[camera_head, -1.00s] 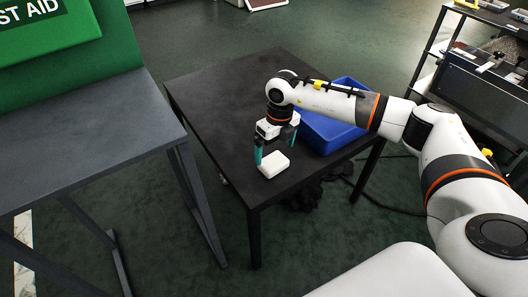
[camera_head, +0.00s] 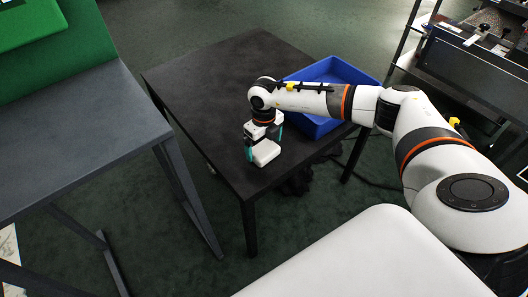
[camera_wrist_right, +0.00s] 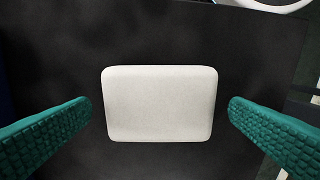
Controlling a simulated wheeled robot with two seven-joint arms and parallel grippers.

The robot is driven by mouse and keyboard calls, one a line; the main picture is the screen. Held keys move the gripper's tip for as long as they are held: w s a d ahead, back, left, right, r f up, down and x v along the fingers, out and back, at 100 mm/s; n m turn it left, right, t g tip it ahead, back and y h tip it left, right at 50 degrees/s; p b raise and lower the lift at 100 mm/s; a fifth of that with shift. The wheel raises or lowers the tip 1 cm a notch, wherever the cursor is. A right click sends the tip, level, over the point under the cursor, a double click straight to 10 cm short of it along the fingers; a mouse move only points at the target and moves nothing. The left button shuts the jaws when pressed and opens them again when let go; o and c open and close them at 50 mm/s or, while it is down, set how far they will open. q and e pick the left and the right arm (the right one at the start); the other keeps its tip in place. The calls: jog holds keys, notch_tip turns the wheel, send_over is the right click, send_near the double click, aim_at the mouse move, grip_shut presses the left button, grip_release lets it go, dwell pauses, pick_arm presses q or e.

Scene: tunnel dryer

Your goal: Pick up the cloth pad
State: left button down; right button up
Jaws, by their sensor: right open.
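The cloth pad (camera_head: 265,152) is a white, rounded rectangular block near the front corner of the black table (camera_head: 200,95). In the right wrist view the pad (camera_wrist_right: 160,104) lies flat on the dark top, centred between the two teal fingers. My right gripper (camera_head: 263,149) points down over the pad and is open. Its fingers (camera_wrist_right: 158,115) stand on either side of the pad with a gap on both sides, so they appear not to touch it. My left gripper is not in view.
A blue bin (camera_head: 335,72) stands on the same table, behind my right arm. A grey bench (camera_head: 80,130) with a green panel is at the left, separated by a floor gap. A dark rack (camera_head: 475,60) with equipment stands at the right. The table's far left part is bare.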

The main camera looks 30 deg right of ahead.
aim_at(264, 149)
notch_tip(264, 149, down, 3)
jog(key=shift+r, duration=0.2)
jog(key=c, duration=0.9)
jog(key=shift+r, duration=0.4)
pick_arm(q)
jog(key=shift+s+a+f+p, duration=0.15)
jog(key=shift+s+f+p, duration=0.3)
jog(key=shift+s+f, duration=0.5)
pick_arm(e)
notch_tip(264, 149, up, 9)
jog(key=shift+r, duration=0.2)
jog(key=o, duration=0.3)
jog(key=shift+c, duration=1.1)
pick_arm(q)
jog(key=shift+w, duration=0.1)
